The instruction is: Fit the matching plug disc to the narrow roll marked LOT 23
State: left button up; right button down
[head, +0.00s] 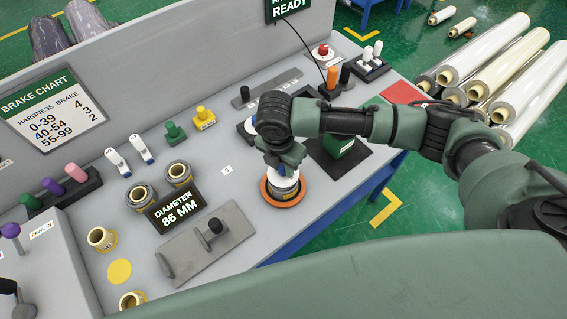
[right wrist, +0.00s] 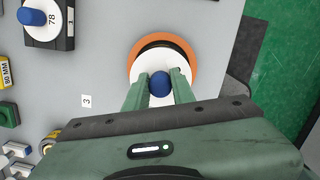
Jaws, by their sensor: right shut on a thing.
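My right gripper (head: 284,168) is shut on the blue knob (right wrist: 160,84) of a white plug disc (right wrist: 148,62). The disc (head: 283,180) is at the top of a short dark-sided roll (head: 287,190) with a yellowish label, which stands on an orange ring (head: 268,194). The ring also shows in the right wrist view (right wrist: 187,52). I cannot tell whether the disc is seated or just above the roll, and I cannot read the roll's lot mark. Another white disc marked 78 (right wrist: 42,30) with a blue knob sits on a dark stand. My left gripper is out of view.
A display (head: 177,209) reads DIAMETER 86 MM. Several narrow rolls stand left of it, such as one (head: 142,196) behind it and one (head: 101,239) near a yellow disc (head: 119,271). A grey fixture (head: 210,244) lies in front. Long wrapped rolls (head: 490,75) lie at right.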

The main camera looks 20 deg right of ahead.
dwell(0.7)
jog(key=shift+p, duration=0.45)
jog(key=shift+p, duration=0.45)
jog(key=shift+f+b, duration=0.4)
jog(key=shift+f, duration=1.05)
jog(key=c, duration=1.1)
grip_release()
